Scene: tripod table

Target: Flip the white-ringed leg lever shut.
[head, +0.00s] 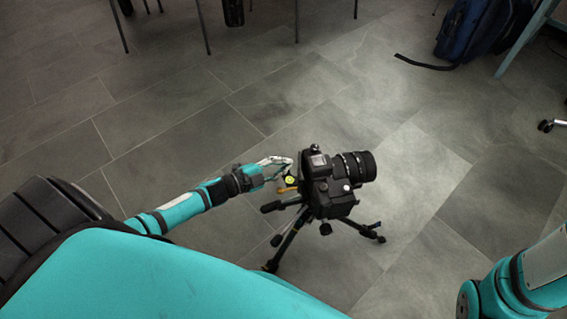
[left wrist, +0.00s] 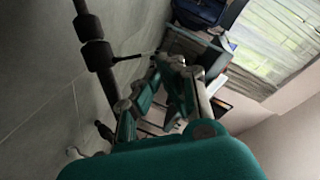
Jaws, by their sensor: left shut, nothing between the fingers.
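A black tripod (head: 290,238) stands on the floor with a camera (head: 330,178) on top. My left gripper (head: 286,166) is shut and empty, just left of the camera and tripod head. In the left wrist view its teal fingers (left wrist: 172,68) reach away from the wrist. A dark tripod leg (left wrist: 96,54) with thick black collars runs down the left of that view. A thin dark lever (left wrist: 127,58) sticks out from one collar toward the fingers. I cannot make out a white ring on it, nor whether the fingers touch it. My right gripper is out of view.
A yellow-green round piece (head: 289,179) sits by the tripod head, close to my left fingers. Grey tiled floor (head: 180,150) around the tripod is clear. A blue backpack (head: 478,30) lies at the back right, and thin furniture legs (head: 205,28) stand at the back.

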